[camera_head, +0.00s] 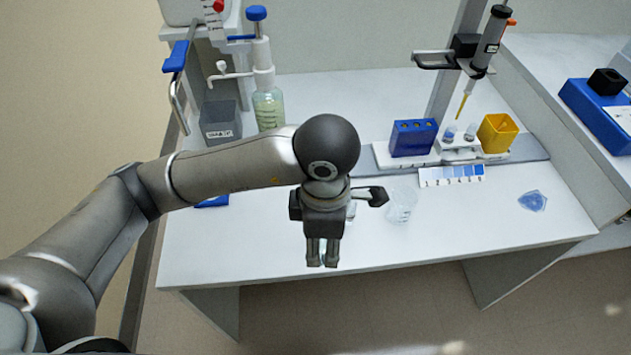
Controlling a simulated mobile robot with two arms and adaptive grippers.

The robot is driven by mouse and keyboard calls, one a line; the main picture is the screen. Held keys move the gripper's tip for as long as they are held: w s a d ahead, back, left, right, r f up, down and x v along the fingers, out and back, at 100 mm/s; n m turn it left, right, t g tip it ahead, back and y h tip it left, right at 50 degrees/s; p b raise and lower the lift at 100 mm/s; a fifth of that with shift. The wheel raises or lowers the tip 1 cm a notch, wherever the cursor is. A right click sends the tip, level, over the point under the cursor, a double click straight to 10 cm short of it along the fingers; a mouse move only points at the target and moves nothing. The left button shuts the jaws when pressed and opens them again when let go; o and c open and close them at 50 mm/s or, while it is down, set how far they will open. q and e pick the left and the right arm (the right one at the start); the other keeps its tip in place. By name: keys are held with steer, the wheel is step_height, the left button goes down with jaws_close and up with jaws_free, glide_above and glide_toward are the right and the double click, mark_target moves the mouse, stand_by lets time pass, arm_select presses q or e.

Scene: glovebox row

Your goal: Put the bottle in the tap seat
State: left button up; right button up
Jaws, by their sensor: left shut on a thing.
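My left gripper (322,255) reaches over the front of the white bench, its fingers pointing down. It is shut on a small clear, pale thing that shows only as a sliver between the fingers. I take it for the bottle, but its shape is hidden by the fingers. A bent metal tap (180,104) with a blue lever stands at the bench's back left, well away from the gripper. I cannot make out the tap seat clearly. My right gripper is not in view.
A clear beaker (400,206) stands close right of the gripper. A dispenser bottle (268,108) and grey bin (220,122) stand behind my arm. A blue rack (413,138), yellow box (497,133) and clamped pipette (489,42) are at the back right. The front right is mostly clear.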

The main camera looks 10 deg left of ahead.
arm_select(q)
steer(key=shift+s+d+r, duration=0.1)
steer(key=shift+s+d, duration=0.05)
steer(key=shift+s, duration=0.05)
steer(key=shift+w+a+m, duration=0.25)
steer(key=shift+a+m, duration=0.4)
steer(key=shift+m, duration=0.05)
steer(key=w+a+r+m, duration=0.1)
steer(key=w+a+m, duration=0.1)
steer(key=a+m, duration=1.2)
steer(key=m, duration=0.4)
steer(key=shift+r, duration=0.1)
